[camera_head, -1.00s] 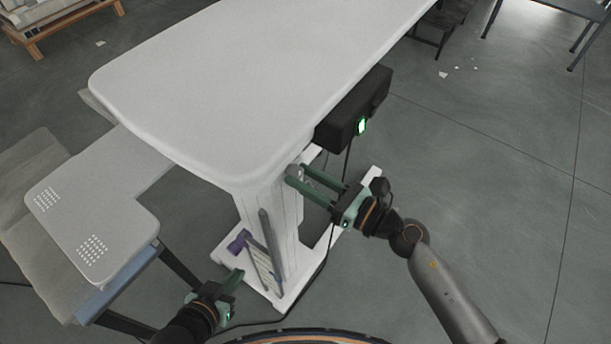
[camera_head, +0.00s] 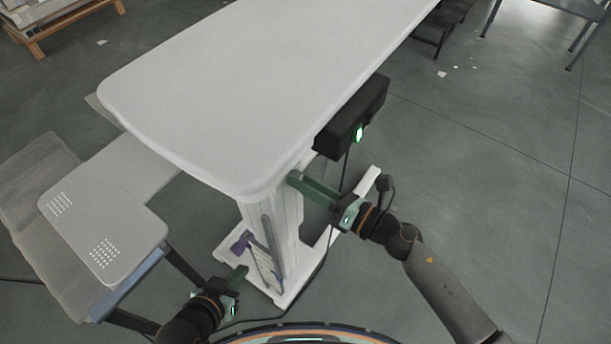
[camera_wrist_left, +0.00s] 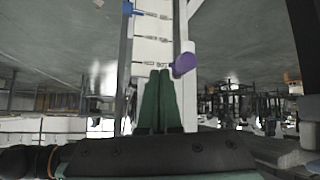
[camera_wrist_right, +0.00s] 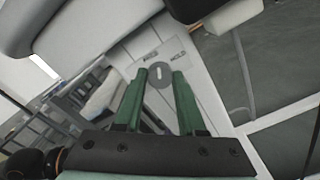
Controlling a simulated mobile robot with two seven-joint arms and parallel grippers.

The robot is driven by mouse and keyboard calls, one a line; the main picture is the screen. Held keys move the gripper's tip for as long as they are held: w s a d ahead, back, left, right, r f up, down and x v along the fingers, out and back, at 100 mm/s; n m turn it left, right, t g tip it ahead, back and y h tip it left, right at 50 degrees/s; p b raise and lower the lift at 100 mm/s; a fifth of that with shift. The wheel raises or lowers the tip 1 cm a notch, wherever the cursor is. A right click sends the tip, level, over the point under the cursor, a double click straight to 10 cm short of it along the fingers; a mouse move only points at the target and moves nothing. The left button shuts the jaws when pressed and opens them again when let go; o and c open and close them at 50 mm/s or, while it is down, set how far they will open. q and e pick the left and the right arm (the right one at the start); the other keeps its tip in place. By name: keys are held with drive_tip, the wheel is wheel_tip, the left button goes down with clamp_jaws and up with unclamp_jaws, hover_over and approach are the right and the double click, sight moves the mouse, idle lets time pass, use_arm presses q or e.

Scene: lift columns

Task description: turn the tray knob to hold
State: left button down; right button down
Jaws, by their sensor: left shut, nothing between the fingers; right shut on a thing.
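The tray knob (camera_wrist_right: 158,77) is a grey disc with a pale pointer mark on the face of the white column. It shows between the fingertips of my right gripper (camera_wrist_right: 160,75), which is shut on it. In the head view my right gripper (camera_head: 293,179) reaches the column just under the tabletop edge, and the knob is hidden there.
The white tabletop (camera_head: 260,80) overhangs the column. A black box (camera_head: 352,118) with a green light hangs under its edge.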

use_arm(q)
drive_tip(key=r+p, duration=0.2)
drive_tip(key=p, duration=0.1)
drive_tip(key=r+p, duration=0.1)
drive_tip(key=p, duration=0.1)
drive_tip(key=shift+s+a+r, duration=0.25)
drive_tip(key=shift+a+r, duration=0.05)
drive_tip(key=shift+r, duration=0.1)
use_arm(e)
drive_tip(key=m, duration=1)
drive_tip(key=shift+m, duration=0.4)
use_arm(q)
drive_tip(key=shift+a, duration=0.1)
use_arm(e)
drive_tip(key=c, duration=0.5)
unclamp_jaws()
use_arm(q)
drive_tip(key=shift+w, duration=0.1)
drive_tip(key=shift+d, duration=0.2)
use_arm(e)
drive_tip(key=v, duration=1.2)
drive_tip(key=shift+d, duration=0.25)
drive_tip(key=shift+s, duration=0.1)
